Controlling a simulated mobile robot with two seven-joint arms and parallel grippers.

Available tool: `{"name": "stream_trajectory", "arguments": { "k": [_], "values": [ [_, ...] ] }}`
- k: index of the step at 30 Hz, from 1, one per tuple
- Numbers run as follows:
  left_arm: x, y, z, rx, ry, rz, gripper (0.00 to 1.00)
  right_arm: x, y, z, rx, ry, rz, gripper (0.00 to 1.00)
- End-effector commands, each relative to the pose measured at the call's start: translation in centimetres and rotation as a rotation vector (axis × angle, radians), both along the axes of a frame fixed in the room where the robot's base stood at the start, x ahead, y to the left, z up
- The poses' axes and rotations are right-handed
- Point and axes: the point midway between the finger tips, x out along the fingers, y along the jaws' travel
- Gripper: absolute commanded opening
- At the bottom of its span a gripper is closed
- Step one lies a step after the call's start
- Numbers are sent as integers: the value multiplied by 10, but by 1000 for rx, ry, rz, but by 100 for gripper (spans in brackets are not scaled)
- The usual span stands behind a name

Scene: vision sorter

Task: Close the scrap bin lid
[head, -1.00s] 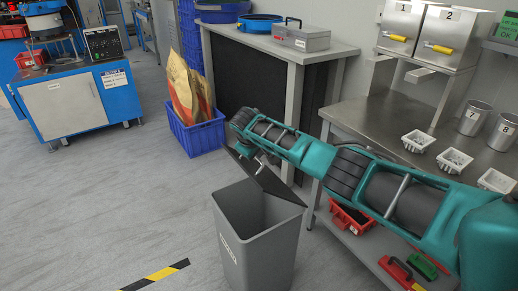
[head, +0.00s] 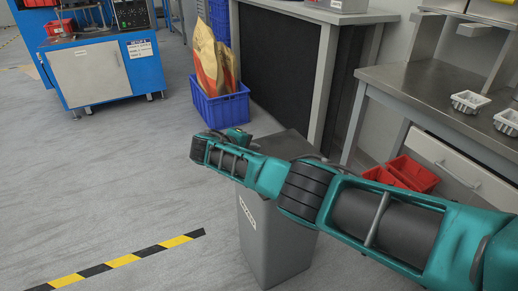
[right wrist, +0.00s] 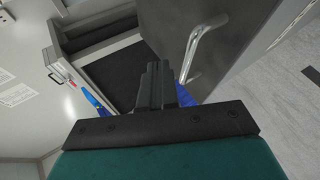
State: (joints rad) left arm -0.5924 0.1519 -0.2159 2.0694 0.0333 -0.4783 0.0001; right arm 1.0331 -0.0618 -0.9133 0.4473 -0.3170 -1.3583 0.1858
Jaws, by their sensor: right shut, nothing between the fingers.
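The grey scrap bin (head: 277,245) stands on the floor in the head view, its rim and opening hidden behind my right arm. Part of its dark grey lid (head: 287,144) shows above the arm; its exact angle cannot be told. My right gripper (head: 238,135) is at the far end of the arm, by the lid's left side, mostly hidden in the head view. In the right wrist view, the right gripper (right wrist: 157,75) is shut and empty. A grey panel with a silver bar handle, probably the lid (right wrist: 240,45), is just right of the fingers. My left gripper is out of view.
A blue crate (head: 222,110) with bags stands behind the bin. A bench (head: 350,15) with dark sides stands behind it, and a steel table (head: 425,90) is at right. Red bins (head: 412,173) sit under that table. Floor left of the bin is clear, with a striped line (head: 120,261).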

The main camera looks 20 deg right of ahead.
Motion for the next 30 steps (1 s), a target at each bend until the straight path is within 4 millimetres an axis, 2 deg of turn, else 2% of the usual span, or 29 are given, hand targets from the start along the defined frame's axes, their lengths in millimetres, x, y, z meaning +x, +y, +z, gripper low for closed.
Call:
{"name": "stream_trajectory", "arguments": {
  "k": [1, 3, 9, 21, 30],
  "values": [
    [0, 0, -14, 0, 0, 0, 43, 0, 3, -14, 2, 1, 1, 0],
    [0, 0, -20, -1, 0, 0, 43, 0, 6, -20, 2, 1, 1, 0],
    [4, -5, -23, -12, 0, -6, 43, -1, 10, -31, 3, 1, 2, 0],
    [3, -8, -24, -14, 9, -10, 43, -2, 12, -40, 12, 7, 3, 0],
    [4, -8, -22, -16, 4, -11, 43, -2, 12, -39, 13, 7, 3, 0]
  ]
}}
